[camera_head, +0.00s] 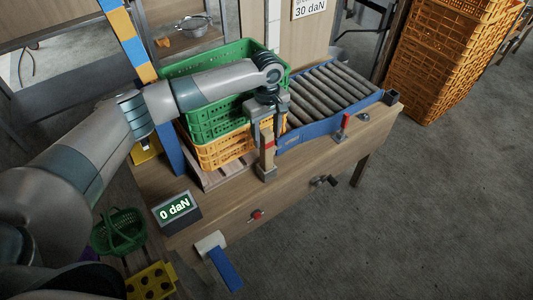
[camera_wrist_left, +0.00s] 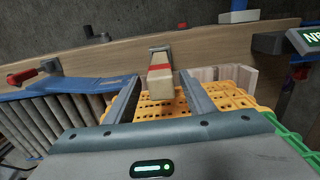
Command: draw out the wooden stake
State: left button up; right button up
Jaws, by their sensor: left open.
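The wooden stake (camera_head: 267,157) stands upright in a grey metal holder (camera_head: 266,174) at the front edge of the wooden bench. It has a red band near its top. In the left wrist view the stake (camera_wrist_left: 160,80) shows ahead, between the two finger lines. My left gripper (camera_head: 266,121) is at the upper end of the stake in the head view, with its fingers apart. In the left wrist view the open fingers (camera_wrist_left: 161,88) lie either side of the stake, with gaps showing; contact cannot be told. My right gripper is not in view.
Green crates (camera_head: 212,121) on an orange crate (camera_head: 226,151) stand just behind the stake. A blue-framed roller conveyor (camera_head: 330,98) lies to the right. A display (camera_head: 178,209) reads 0 daN; a sign (camera_head: 309,8) reads 30 daN. A blue-handled tool (camera_head: 224,268) is at the bench front.

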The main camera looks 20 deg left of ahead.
aim_at(267, 144)
pick_arm(q)
jog(key=shift+s+f+p, duration=0.1)
jog(key=shift+f+p, duration=0.4)
jog(key=shift+f, duration=0.05)
notch_tip(267, 144, down, 3)
jog(key=shift+s+f+p, duration=0.1)
jog(key=shift+p, duration=0.55)
jog(key=shift+f, duration=0.45)
jog(key=c, duration=1.2)
